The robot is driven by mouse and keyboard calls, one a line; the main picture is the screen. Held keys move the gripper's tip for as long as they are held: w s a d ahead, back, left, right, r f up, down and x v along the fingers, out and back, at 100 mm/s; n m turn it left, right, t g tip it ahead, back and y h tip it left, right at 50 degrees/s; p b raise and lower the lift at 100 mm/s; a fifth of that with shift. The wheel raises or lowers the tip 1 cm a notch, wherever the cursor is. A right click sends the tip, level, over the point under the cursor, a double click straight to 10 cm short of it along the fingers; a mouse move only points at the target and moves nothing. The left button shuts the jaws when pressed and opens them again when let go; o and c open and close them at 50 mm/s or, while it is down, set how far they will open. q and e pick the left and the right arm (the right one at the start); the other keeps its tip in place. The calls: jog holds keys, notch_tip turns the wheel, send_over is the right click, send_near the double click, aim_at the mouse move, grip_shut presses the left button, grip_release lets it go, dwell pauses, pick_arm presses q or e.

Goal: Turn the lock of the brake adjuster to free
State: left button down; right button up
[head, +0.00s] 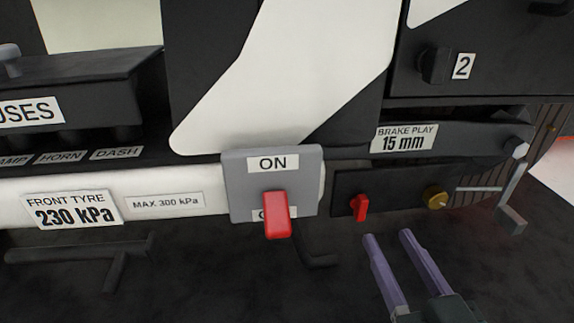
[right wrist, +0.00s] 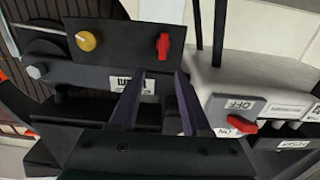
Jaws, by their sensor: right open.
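The brake adjuster is a dark plate (head: 394,188) below the "BRAKE PLAY 15 mm" label (head: 404,138). It carries a small red lock (head: 360,207) at its left and a round brass knob (head: 435,197) at its right. The lock's handle stands roughly vertical in the head view. In the right wrist view the lock (right wrist: 163,45) and the brass knob (right wrist: 88,40) both show. My right gripper (head: 388,236) is open and empty, its purple fingers pointing at the plate from below, apart from the lock. It also shows in the right wrist view (right wrist: 159,76). My left gripper is out of view.
A grey switch box (head: 238,190) with a larger red lever (head: 277,214) stands left of the adjuster; the lever is down, partly covering the lower label. A metal T-shaped handle (head: 512,190) sticks out at the right. The dark floor below the plate looks mostly clear.

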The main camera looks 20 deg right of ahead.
aim_at(365, 202)
jog(key=x, duration=0.2)
jog(key=b+x, duration=0.1)
jog(key=x, duration=0.1)
jog(key=b+x, duration=0.1)
jog(key=x, duration=0.1)
jog(key=shift+w+a, duration=0.2)
jog(key=shift+w, duration=0.25)
jog(key=shift+w+b, duration=0.3)
jog(key=shift+b, duration=0.05)
jog(key=shift+d, duration=0.15)
jog(key=shift+c, duration=0.2)
jog(key=shift+c, duration=1.4)
grip_shut()
